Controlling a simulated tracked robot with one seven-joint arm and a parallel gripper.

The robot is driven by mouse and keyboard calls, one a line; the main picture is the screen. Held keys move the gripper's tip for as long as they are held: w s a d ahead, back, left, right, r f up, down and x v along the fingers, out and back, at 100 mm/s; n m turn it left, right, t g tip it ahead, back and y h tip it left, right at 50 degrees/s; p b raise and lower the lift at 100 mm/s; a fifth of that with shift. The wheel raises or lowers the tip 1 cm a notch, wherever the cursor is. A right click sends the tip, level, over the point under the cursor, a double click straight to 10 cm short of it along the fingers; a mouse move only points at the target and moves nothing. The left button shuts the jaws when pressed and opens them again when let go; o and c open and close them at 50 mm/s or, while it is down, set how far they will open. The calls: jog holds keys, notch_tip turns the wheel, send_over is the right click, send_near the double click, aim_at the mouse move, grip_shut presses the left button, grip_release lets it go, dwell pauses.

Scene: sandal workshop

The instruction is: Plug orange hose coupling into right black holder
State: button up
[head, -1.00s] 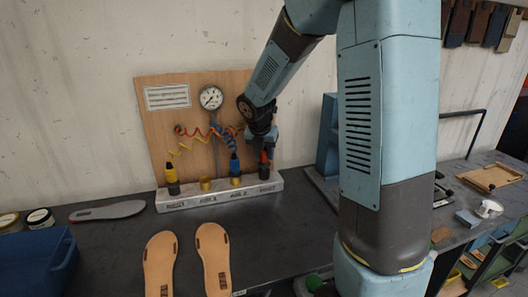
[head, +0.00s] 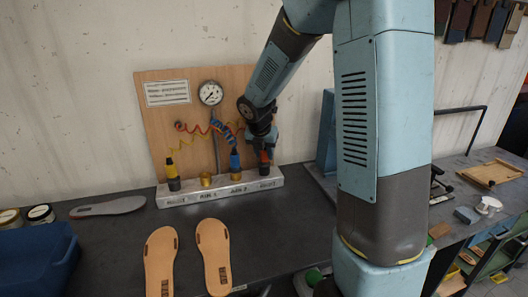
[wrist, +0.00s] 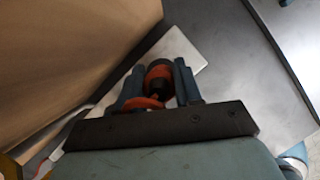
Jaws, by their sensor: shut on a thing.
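The orange hose coupling (wrist: 161,70) is between the two blue fingers of my gripper (wrist: 156,84) in the wrist view. My gripper (head: 263,147) is shut on it. In the head view the orange coupling (head: 264,157) is upright at the right black holder (head: 265,170), at the right end of the pale rail (head: 222,190). Its lower end meets the holder's top; I cannot tell how deep it sits. The yellow coupling (head: 171,168) stands in the left black holder (head: 174,184). The blue coupling (head: 235,160) stands in a brass socket (head: 236,176).
An empty brass socket (head: 206,179) is between yellow and blue. A wooden board (head: 158,125) with a gauge (head: 211,93) and coiled hoses rises behind the rail. Two tan soles (head: 161,262) lie in front. A blue bin (head: 35,260) is at left.

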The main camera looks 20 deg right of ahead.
jog(key=shift+f, duration=0.1)
jog(key=o, duration=1.2)
jog(key=shift+r, duration=5)
